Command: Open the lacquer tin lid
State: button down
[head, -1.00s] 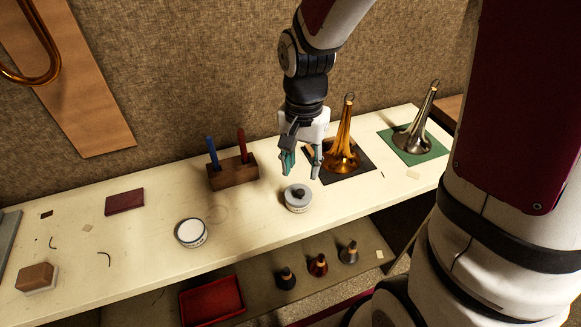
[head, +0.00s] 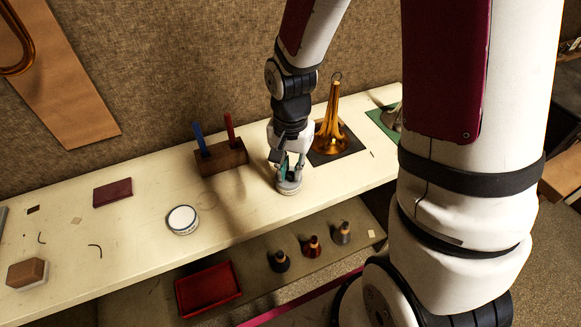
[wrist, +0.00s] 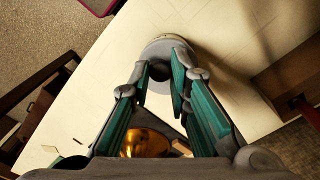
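A small round tin (head: 289,187) with a pale side and grey lid stands near the front edge of the bench; I take it for the lacquer tin. In the wrist view its grey lid (wrist: 168,47) shows just beyond my fingertips. My gripper (head: 288,174) points down at this tin, its fingers spread apart around the middle of the lid. In the wrist view, my gripper (wrist: 163,78) has a clear gap between its green-padded fingers. The lid sits on the tin.
A white-topped tin (head: 182,219) stands to the left. Behind are a wooden block (head: 222,157) with blue and red tools and a brass bell (head: 331,133) on a dark mat. The bench's left-middle is mostly clear.

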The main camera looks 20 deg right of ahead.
jog(key=shift+w+r, duration=0.1)
dwell(0.3)
jog(key=w+g, duration=0.1)
jog(key=r+g, duration=0.1)
jog(key=g, duration=0.1)
jog(key=shift+w+b, duration=0.4)
jog(key=shift+w+r+g+b, duration=0.1)
jog(key=shift+w+g+b, duration=0.35)
jog(key=shift+g+b, duration=0.4)
jog(key=shift+w+r+g+b, duration=0.15)
jog(key=shift+w+g+b, duration=0.4)
jog(key=shift+g, duration=0.55)
jog(key=shift+w+r+g+b, duration=0.1)
jog(key=shift+w+g+b, duration=0.3)
jog(key=shift+g+b, duration=0.45)
jog(key=c, duration=1.5)
grip_release()
jog(key=shift+r, duration=0.1)
notch_tip(320, 180, up, 10)
jog(key=shift+f, duration=0.1)
